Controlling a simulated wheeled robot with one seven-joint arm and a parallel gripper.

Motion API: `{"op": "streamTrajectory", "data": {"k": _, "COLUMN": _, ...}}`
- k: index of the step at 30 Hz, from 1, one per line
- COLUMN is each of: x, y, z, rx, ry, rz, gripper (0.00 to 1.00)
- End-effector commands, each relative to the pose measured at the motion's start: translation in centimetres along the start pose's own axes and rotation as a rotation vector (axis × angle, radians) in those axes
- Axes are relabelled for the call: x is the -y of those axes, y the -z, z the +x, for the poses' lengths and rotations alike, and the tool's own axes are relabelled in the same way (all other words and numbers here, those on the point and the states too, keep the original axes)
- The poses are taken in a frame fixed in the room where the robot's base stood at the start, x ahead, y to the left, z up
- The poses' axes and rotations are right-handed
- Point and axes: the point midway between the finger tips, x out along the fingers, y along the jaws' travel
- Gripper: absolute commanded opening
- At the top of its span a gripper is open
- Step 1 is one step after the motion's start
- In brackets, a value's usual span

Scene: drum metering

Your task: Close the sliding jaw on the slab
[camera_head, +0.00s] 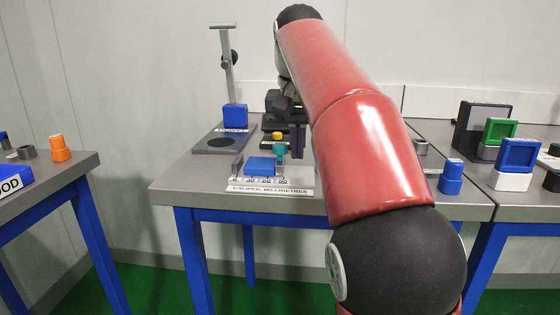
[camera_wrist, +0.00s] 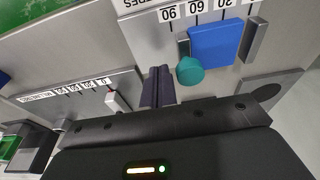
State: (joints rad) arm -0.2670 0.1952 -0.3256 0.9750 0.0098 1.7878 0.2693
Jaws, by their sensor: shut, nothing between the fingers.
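The blue slab (camera_head: 260,166) lies on the caliper plate (camera_head: 300,185) between two grey upright jaws. It also shows in the wrist view (camera_wrist: 215,45). The fixed jaw (camera_wrist: 257,40) stands at the slab's right in the wrist view. The sliding jaw (camera_wrist: 183,47) stands close at its left; I cannot tell whether it touches. A teal knob (camera_wrist: 190,72) sits by the sliding jaw and shows in the head view (camera_head: 280,150). My gripper (camera_wrist: 157,87) is shut and empty, just left of the knob there, right of it in the head view (camera_head: 298,143). Any contact is unclear.
A stand with a blue block (camera_head: 235,116) is behind the caliper. A yellow knob (camera_head: 277,135) shows behind the teal one. In the wrist view, another scale with a white pointer (camera_wrist: 116,100) lies at left. Blue pieces (camera_head: 451,177) stand on the table's right part.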

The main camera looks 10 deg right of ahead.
Motion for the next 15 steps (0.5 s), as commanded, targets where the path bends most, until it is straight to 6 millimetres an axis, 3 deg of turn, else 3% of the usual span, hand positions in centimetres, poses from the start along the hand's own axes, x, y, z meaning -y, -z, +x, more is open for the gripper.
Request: {"op": "streamTrajectory", "data": {"k": 15, "x": 0.39, "y": 0.01, "z": -0.06, "rx": 0.0, "ry": 0.0, "rz": 0.0, "gripper": 0.0}}
